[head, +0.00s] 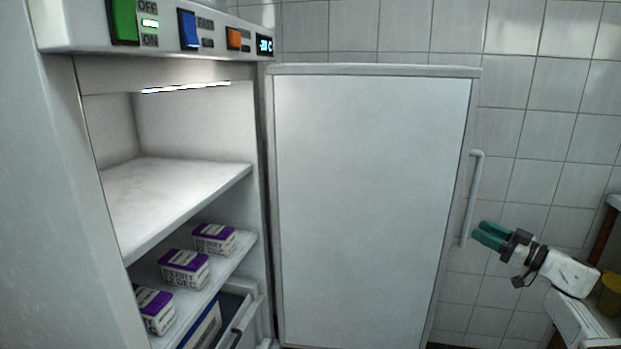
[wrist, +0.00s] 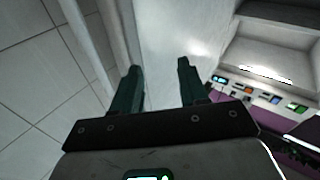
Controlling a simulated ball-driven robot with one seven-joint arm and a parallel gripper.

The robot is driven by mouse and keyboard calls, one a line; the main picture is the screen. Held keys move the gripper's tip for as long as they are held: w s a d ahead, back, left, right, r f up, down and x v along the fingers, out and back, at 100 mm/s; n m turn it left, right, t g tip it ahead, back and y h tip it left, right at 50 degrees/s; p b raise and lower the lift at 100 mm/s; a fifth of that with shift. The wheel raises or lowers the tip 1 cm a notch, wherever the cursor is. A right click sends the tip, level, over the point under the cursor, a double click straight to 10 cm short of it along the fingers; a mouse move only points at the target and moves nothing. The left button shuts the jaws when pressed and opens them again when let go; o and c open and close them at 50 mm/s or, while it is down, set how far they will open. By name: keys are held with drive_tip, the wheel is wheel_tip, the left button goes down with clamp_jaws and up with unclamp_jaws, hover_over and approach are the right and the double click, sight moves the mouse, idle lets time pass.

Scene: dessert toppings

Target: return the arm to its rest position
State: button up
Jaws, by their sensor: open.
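My gripper (head: 482,232) is at the right in the head view, with two green fingers pointing left towards the door handle (head: 473,198). In the wrist view my gripper (wrist: 158,82) shows both fingers apart with nothing between them. It is open and empty. The fingertips look close to the lower end of the handle in the head view; I cannot tell whether they touch it. My white arm reaches in from the right.
The fridge door (head: 370,210) stands wide open. Several purple-and-white berry boxes (head: 185,269) stand on the lower shelf; the upper shelf (head: 170,195) is empty. A drawer (head: 247,318) is below. A counter edge (head: 617,201) and a yellow container (head: 611,296) are at the far right.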

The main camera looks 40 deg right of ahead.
drive_tip(key=w+a+f+m+h, duration=0.3)
drive_tip(key=w+a+h, duration=0.35)
drive_tip(key=w, duration=0.65)
drive_tip(key=w+a+f+m+g+h, duration=0.35)
drive_tip(key=a+f+m, duration=0.2)
drive_tip(key=a, duration=0.35)
drive_tip(key=s+a+f+g+y, duration=0.2)
drive_tip(key=s+a+f+g, duration=0.25)
drive_tip(key=a+f, duration=0.5)
drive_tip(key=s+a+f+g+y, duration=0.25)
drive_tip(key=s+a+f, duration=0.4)
drive_tip(key=a, duration=0.65)
drive_tip(key=s+a+f+n+g+y, duration=0.1)
drive_tip(key=s+a+n+g+y, duration=0.2)
drive_tip(key=s+a, duration=0.7)
drive_tip(key=s+a+f+n+g+y, duration=0.1)
drive_tip(key=s+a+n+g, duration=0.3)
drive_tip(key=s, duration=1)
wheel_tip(320, 180, up, 22)
drive_tip(key=p, duration=2.1)
drive_tip(key=shift+w+a+f+m+g, duration=0.2)
drive_tip(key=shift+a+f+m+g, duration=0.05)
drive_tip(key=shift+a+m+g, duration=0.2)
